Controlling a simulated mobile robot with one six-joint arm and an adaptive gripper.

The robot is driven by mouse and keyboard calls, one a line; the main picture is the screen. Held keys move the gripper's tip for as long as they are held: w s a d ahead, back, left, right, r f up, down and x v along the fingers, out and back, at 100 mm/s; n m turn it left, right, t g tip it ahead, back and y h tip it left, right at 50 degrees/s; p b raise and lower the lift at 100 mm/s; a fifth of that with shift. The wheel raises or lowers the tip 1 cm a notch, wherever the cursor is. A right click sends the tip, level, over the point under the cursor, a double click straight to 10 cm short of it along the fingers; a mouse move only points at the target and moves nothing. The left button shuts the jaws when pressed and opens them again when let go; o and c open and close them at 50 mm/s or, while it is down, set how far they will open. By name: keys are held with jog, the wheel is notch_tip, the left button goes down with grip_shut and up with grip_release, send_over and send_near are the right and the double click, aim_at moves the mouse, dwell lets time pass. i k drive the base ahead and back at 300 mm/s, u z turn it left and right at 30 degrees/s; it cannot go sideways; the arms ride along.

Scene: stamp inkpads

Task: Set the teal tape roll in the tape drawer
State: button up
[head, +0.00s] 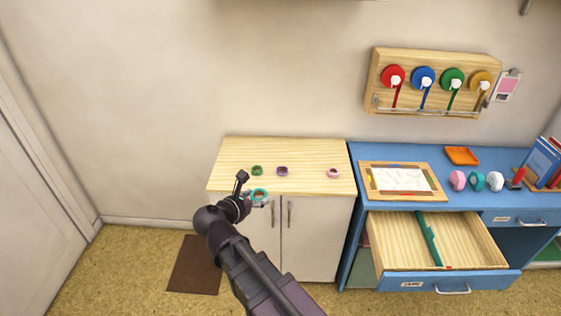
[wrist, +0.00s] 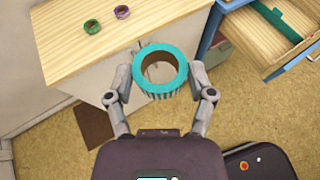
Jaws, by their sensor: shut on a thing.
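The teal tape roll (wrist: 160,92) is a ring with a striped side, held between the two fingers of my gripper (wrist: 160,76). In the head view, the roll (head: 259,194) and my gripper (head: 252,198) are at the front edge of the wooden-topped cabinet. The open drawer (head: 465,238) of the blue desk is pulled out at the right. A green divider (head: 430,240) splits it into a left and a right part, and both look empty. In the wrist view, part of the drawer (wrist: 262,58) shows at the upper right.
Small green (head: 257,170), purple (head: 282,171) and pink (head: 333,173) rolls lie on the cabinet top (head: 300,153). The floor before the cabinet is open.

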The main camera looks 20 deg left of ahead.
aim_at(405, 250)
jog(key=z, duration=0.05)
jog(key=i, duration=1)
jog(key=u, duration=0.05)
